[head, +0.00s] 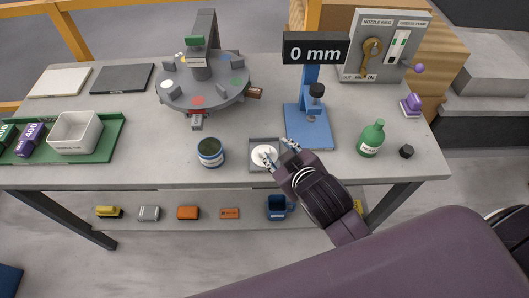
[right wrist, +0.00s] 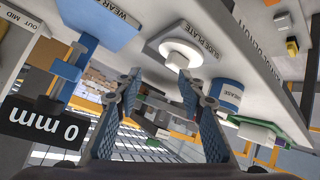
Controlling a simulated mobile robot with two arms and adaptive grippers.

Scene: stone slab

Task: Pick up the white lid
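The white lid (head: 261,153) lies on a small grey square plate (head: 254,166) near the front edge of the slab. In the right wrist view, the round white lid (right wrist: 181,50) shows with a raised knob, on the lettered plate (right wrist: 207,68). My right gripper (head: 280,152) is at the lid's right side in the head view, with one finger partly overlapping it. In the right wrist view, the gripper (right wrist: 158,78) has its fingers spread, with nothing between them. The lid appears just beyond the fingertips; whether they touch is unclear. My left gripper is not in view.
A dark blue tin (head: 210,153) stands left of the plate. A blue gauge stand (head: 309,128) with a "0 mm" display (head: 316,53) is close behind my right gripper. A green bottle (head: 371,138) stands to the right. A round grey carousel (head: 202,88) is behind the tin.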

